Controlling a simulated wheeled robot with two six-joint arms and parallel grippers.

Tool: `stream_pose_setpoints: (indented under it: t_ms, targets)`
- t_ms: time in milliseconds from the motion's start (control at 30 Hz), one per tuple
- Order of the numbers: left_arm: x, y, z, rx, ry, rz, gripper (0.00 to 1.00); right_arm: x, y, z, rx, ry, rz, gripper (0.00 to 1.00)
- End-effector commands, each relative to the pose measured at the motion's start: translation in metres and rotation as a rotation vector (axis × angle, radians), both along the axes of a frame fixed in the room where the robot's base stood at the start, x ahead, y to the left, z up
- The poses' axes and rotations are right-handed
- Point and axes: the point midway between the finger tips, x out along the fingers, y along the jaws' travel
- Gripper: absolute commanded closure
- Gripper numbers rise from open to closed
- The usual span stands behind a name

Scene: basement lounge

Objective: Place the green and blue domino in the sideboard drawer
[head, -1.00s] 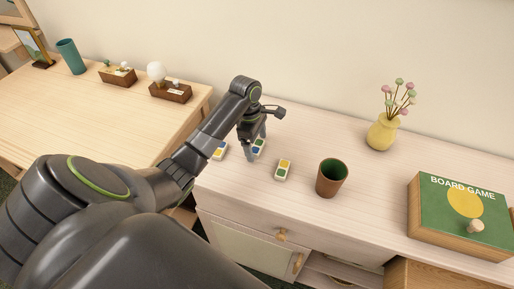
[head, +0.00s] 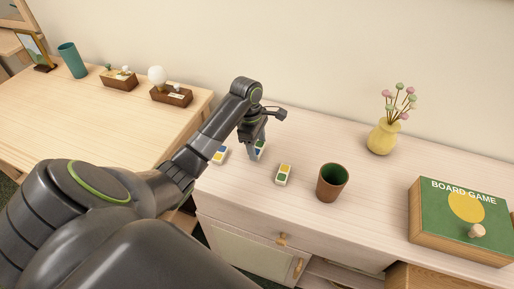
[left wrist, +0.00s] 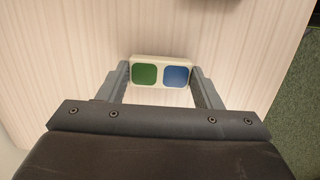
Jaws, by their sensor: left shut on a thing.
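The green and blue domino (left wrist: 161,71) is a cream tile with one green and one blue square. In the left wrist view it lies between the two fingers of my left gripper (left wrist: 160,82), which is shut on it at its two ends. In the head view the left gripper (head: 256,152) is low over the sideboard top, and the domino (head: 261,149) is mostly hidden behind the fingers. The sideboard drawer (head: 282,239) below the top has a round wooden knob and looks closed. My right gripper is out of view.
A yellow and blue domino (head: 219,155) lies left of the gripper, and a yellow and green domino (head: 284,174) lies right. A brown cup (head: 331,184), yellow vase (head: 382,137) and board game box (head: 462,220) stand further right on the sideboard (head: 335,230).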

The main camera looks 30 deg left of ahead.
Motion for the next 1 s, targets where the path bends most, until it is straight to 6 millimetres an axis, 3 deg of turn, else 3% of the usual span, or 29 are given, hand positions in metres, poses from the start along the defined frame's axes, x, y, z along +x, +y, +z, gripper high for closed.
stream_pose_setpoints:
  t_ms: [167, 300, 567, 1000]
  targets:
    - [0.001, 0.001, 0.041, 0.005, -0.006, -0.001, 0.66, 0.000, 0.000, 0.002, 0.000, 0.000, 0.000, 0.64]
    - [0.000, 0.001, 0.073, 0.002, -0.002, -0.001, 0.66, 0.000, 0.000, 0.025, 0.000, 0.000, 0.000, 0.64]
    - [0.000, 0.000, 0.087, 0.001, 0.000, 0.001, 0.66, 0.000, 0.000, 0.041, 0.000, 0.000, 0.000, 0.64]
    - [0.000, 0.000, 0.087, 0.001, 0.000, 0.000, 0.66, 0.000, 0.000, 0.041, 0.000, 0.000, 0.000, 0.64]
